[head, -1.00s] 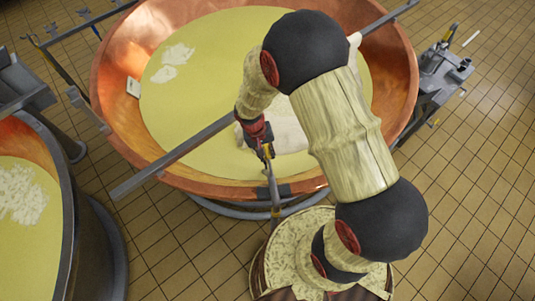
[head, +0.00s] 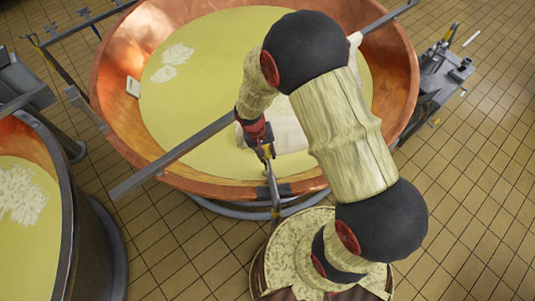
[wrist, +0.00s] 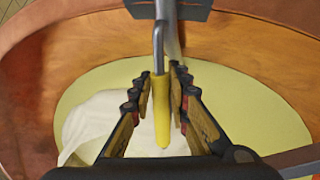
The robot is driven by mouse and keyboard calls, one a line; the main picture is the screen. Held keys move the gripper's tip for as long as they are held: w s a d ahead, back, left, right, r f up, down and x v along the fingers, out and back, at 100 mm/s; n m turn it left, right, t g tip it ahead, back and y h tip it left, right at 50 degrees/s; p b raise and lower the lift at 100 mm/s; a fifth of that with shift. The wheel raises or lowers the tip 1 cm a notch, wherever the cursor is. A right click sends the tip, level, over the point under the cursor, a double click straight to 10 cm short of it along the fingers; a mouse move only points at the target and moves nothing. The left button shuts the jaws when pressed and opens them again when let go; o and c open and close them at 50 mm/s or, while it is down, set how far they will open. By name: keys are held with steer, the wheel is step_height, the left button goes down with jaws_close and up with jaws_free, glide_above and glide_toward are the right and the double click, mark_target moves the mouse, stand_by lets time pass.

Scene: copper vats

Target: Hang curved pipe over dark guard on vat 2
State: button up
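The large copper vat (head: 125,50) with yellow liquid fills the upper middle of the head view. The dark guard (head: 272,189) sits on its near rim; it also shows at the top of the wrist view (wrist: 168,9). The curved pipe (wrist: 158,45) is grey, with a bent upper end by the guard and a yellow sleeve (wrist: 162,112) below. My gripper (wrist: 160,78) has its fingertips closed around the sleeve, inside the vat's near rim. In the head view my gripper (head: 266,152) is small. I cannot tell whether the bend rests on the guard.
A white cloth (wrist: 92,122) lies in the vat behind my gripper. A grey bar (head: 185,148) crosses the vat. A second vat (head: 70,225) stands at left, and a grey metal unit (head: 440,75) at right. Tiled floor (head: 475,200) is clear at right.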

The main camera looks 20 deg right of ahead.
steer(key=o, duration=0.4)
steer(key=v, duration=1.2)
